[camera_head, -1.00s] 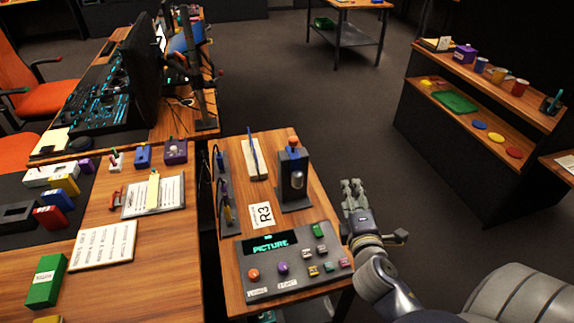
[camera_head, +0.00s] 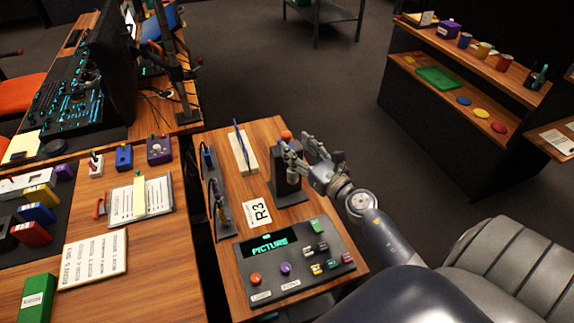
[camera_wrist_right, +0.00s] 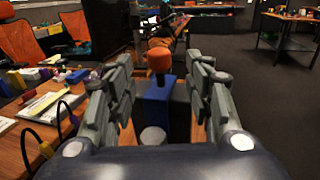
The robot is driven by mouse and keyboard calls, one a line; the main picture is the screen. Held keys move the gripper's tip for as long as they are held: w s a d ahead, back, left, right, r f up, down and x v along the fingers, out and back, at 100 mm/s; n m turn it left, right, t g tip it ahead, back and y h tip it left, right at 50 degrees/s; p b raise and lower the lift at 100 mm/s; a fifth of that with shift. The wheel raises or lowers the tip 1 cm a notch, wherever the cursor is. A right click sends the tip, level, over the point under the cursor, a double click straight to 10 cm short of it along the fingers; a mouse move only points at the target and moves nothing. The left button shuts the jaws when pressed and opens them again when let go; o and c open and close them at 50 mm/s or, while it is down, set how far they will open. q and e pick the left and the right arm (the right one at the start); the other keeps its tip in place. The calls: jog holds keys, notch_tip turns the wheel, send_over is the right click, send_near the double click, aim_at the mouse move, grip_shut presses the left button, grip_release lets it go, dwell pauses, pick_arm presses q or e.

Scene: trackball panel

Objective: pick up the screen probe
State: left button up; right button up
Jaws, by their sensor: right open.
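A black stand (camera_head: 289,187) stands on the small wooden table, right of the middle. It carries an orange-topped piece (camera_head: 286,134) with a blue part below, which I take to be the screen probe, though no label confirms it. My right gripper (camera_head: 297,148) is open at the top of the stand and partly hides it. In the right wrist view the orange top (camera_wrist_right: 159,59) and blue body (camera_wrist_right: 157,98) show between the two spread fingers. I cannot tell whether either finger touches. My left gripper is not in view.
A panel with a "PICTURE" display (camera_head: 270,243) and coloured knobs lies at the table's front. A pale block with a blue stick (camera_head: 243,152), an R3 card (camera_head: 256,211) and a cable rack (camera_head: 215,190) sit left of the stand. The floor to the right is open.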

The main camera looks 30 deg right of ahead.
aim_at(288, 142)
jog(key=shift+w+f, duration=0.1)
jog(key=shift+w, duration=0.5)
jog(key=w, duration=0.3)
jog(key=shift+w+f, duration=0.2)
jog(key=shift+w, duration=0.05)
jog(key=shift+w+a+f, duration=0.1)
jog(key=shift+w, duration=0.25)
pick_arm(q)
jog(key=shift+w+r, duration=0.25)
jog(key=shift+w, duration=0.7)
pick_arm(e)
jog(key=shift+s, duration=0.1)
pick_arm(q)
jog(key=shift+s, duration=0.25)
pick_arm(e)
grip_shut()
